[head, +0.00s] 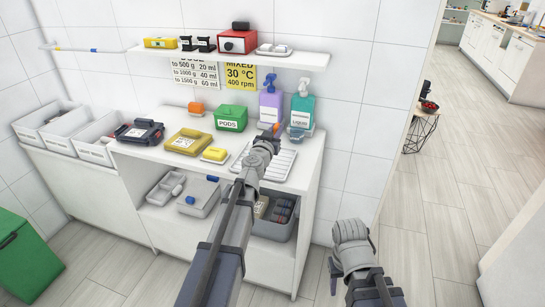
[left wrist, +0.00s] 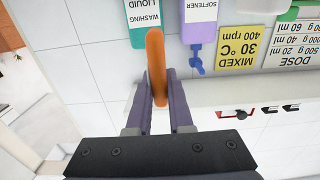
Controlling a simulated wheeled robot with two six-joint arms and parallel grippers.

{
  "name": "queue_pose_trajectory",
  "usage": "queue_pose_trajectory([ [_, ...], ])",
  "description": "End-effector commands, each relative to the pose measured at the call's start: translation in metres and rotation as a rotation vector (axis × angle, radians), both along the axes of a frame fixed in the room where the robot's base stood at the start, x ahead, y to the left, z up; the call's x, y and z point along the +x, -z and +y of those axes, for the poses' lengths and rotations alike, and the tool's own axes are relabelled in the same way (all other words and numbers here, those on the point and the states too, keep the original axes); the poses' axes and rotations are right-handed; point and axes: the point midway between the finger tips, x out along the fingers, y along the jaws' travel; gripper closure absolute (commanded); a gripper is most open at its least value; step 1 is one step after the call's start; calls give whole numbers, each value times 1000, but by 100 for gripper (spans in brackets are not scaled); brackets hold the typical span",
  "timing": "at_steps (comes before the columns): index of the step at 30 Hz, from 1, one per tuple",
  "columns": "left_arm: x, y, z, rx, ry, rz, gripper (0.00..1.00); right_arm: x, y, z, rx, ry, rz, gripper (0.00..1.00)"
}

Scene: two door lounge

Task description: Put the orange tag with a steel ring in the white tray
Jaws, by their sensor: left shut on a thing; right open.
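My left gripper (head: 274,133) is shut on the orange tag (left wrist: 156,65), which stands up between the fingers in the left wrist view. Only a small orange bit of the tag (head: 278,127) shows in the head view; I cannot make out its steel ring. A white ribbed tray (head: 284,166) lies on the counter, partly hidden behind my left gripper and arm. The left gripper appears above the tray's back part, near the bottles. My right gripper (head: 352,240) is open, low and right of the counter, over the floor.
A purple bottle (head: 270,105) and a teal bottle (head: 301,112) stand behind the tray. A yellow sponge-like block (head: 215,154), a yellow tray (head: 188,141) and a green pods box (head: 231,117) are to its left. A wall shelf (head: 230,56) hangs above.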

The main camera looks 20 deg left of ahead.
Motion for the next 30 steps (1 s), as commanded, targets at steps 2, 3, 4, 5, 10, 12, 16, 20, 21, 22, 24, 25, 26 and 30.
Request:
queue_pose_trajectory([
  [2, 0, 20, 0, 0, 0, 0, 100, 0, 20, 0, 0, 0, 0, 50],
  [3, 0, 27, 0, 0, 0, 0, 100, 0, 27, 0, 0, 0, 0, 50],
  [4, 0, 32, 0, 0, 0, 0, 100, 0, 32, 0, 0, 0, 0, 50],
  [5, 0, 37, 0, 0, 0, 0, 100, 0, 37, 0, 0, 0, 0, 50],
  [10, 0, 50, 0, 0, 0, 0, 100, 0, 50, 0, 0, 0, 0, 50],
  [12, 0, 49, 0, 0, 0, 0, 100, 0, 49, 0, 0, 0, 0, 50],
  [16, 0, 50, 0, 0, 0, 0, 100, 0, 51, 0, 0, 0, 0, 50],
  [20, 0, 64, 0, 0, 0, 0, 100, 0, 64, 0, 0, 0, 0, 50],
  [21, 0, 69, 0, 0, 0, 0, 100, 0, 69, 0, 0, 0, 0, 50],
  [22, 0, 73, 0, 0, 0, 0, 100, 0, 73, 0, 0, 0, 0, 50],
  [24, 0, 82, 0, 0, 0, 0, 100, 0, 82, 0, 0, 0, 0, 50],
  [25, 0, 85, 0, 0, 0, 0, 100, 0, 85, 0, 0, 0, 0, 50],
  [26, 0, 86, 0, 0, 0, 0, 100, 0, 87, 0, 0, 0, 0, 50],
  [30, 0, 85, 0, 0, 0, 0, 100, 0, 85, 0, 0, 0, 0, 50],
])
